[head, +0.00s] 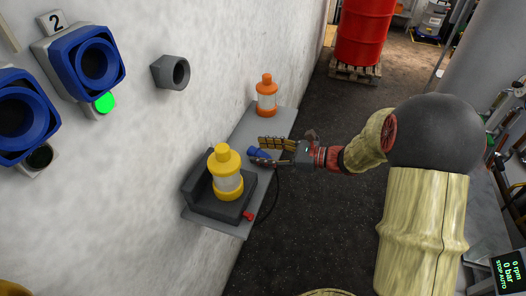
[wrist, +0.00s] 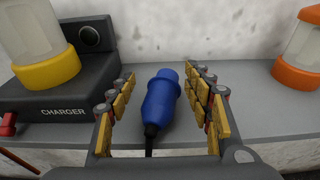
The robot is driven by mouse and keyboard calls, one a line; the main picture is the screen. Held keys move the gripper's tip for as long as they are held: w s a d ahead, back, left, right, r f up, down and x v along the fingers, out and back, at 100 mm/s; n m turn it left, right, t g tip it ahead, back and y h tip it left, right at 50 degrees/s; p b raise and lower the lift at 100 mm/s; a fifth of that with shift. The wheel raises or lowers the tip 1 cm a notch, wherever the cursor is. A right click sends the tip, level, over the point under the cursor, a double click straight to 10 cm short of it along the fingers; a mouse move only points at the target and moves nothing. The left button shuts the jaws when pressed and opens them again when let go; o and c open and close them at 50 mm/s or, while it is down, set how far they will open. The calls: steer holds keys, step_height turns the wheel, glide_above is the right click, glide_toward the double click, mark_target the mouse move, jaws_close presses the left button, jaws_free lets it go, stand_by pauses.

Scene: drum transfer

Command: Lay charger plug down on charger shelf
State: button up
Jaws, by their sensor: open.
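The blue charger plug (wrist: 161,103) lies on the grey charger shelf (wrist: 252,92) with its black cable toward me. In the head view the plug (head: 257,153) shows between the charger base and the orange lantern, partly hidden by my gripper. My gripper (wrist: 163,95) is open, with one padded finger on each side of the plug and gaps visible between the fingers and the plug. In the head view my gripper (head: 266,151) is over the middle of the shelf (head: 280,122).
A black charger base (head: 232,207) holds a yellow lantern (head: 226,172) on the left in the wrist view. An orange lantern (head: 266,97) stands at the shelf's far end. The wall is behind the shelf. Blue sockets (head: 97,62) and a grey holder (head: 171,73) are on the wall.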

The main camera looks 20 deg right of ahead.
steer(key=v, duration=1.2)
stand_by(0.6)
